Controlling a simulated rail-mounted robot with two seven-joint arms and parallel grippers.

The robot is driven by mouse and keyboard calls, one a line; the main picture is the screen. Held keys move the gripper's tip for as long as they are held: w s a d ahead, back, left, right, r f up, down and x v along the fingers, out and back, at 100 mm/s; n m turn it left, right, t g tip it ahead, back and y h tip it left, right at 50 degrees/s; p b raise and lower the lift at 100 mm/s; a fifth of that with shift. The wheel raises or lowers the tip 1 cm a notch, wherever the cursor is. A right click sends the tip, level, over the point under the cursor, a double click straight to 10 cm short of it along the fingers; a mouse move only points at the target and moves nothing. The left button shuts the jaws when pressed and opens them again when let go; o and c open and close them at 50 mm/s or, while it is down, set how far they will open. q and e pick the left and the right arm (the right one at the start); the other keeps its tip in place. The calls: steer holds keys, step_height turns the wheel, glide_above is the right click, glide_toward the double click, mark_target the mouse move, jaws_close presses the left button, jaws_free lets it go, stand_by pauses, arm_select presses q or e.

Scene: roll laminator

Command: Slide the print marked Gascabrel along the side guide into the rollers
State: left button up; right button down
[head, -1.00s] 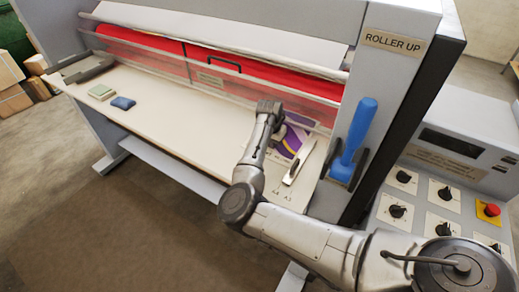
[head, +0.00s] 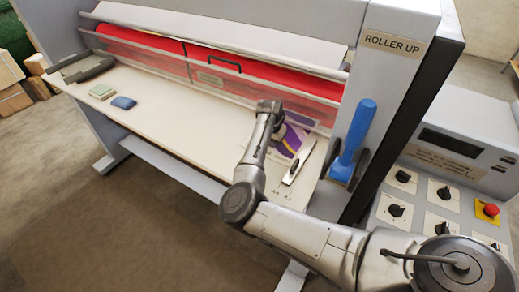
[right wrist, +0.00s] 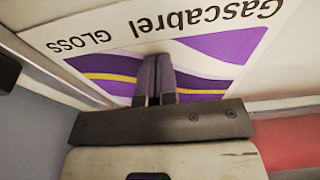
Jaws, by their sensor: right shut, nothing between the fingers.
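The print marked Gascabrel (head: 292,142), white with purple and a yellow stripe, lies flat on the feed table at the right end, beside the pale side guide (head: 299,161). In the right wrist view, the print (right wrist: 205,62) shows its name and "GLOSS" upside down. My right gripper (head: 269,108) is over the print, its fingertips hidden in the head view. In the right wrist view, the fingers (right wrist: 154,72) are shut together with nothing between them, over the purple part; contact is unclear. The red roller (head: 290,82) lies behind a clear guard. My left gripper is out of view.
A green block (head: 102,91) and a blue block (head: 123,103) sit on the left of the feed table (head: 190,122). A control panel with knobs stands further right. The table's middle is clear.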

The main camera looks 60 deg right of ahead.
steer(key=shift+d, duration=1.95)
steer(key=shift+d, duration=0.15)
steer(key=shift+d+p, duration=0.35)
steer(key=shift+d, duration=0.2)
steer(key=shift+d+f, duration=0.1)
steer(key=shift+d, duration=0.7)
